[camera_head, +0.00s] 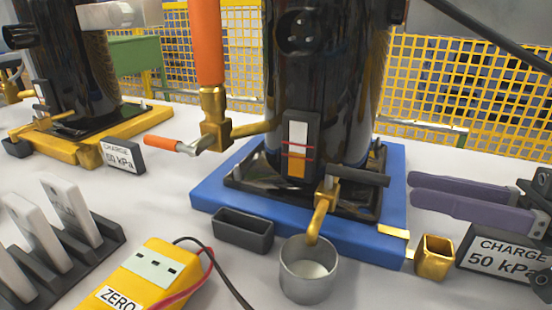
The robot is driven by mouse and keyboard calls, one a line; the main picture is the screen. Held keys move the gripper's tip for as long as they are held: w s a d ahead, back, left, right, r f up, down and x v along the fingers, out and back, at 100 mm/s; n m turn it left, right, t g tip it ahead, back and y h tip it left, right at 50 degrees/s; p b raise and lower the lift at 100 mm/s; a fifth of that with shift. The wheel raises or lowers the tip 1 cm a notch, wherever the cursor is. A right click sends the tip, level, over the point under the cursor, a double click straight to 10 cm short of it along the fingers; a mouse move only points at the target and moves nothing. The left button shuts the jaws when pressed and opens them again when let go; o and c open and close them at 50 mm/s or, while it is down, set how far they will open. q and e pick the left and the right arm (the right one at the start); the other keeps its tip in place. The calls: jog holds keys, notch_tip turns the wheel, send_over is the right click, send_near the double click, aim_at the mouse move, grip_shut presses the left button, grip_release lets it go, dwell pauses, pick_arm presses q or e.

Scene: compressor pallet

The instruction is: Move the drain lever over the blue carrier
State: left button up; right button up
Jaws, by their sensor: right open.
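The blue carrier (225,187) bears a tall black compressor (340,110). Low on its front, a brass drain spout (320,218) curves down over a grey cup (308,272). A dark drain lever (360,177) at the top of the spout lies roughly level and sticks out to the right. My right gripper (413,189) comes in from the right with its two purple-grey fingers pointing left. It is open and empty, and its tips are a short way right of the lever's end, apart from it in the picture. My left gripper is not in view.
A brass square cup (434,258) and a "CHARGE 50 kPa" sign (500,255) stand below my right gripper. A dark tray (243,230) and a yellow meter (150,275) with cables are in front. An orange-handled valve (170,146) juts out left. A yellow carrier (90,150) stands behind.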

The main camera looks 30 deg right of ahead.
aim_at(381, 181)
jog(key=b+x, duration=0.1)
jog(key=x, duration=0.3)
jog(key=shift+w+a+f+b, duration=0.15)
jog(key=shift+w+a+b, duration=0.1)
jog(key=shift+b, duration=0.05)
jog(key=shift+w+a, duration=0.4)
jog(key=shift+w, duration=0.05)
grip_shut()
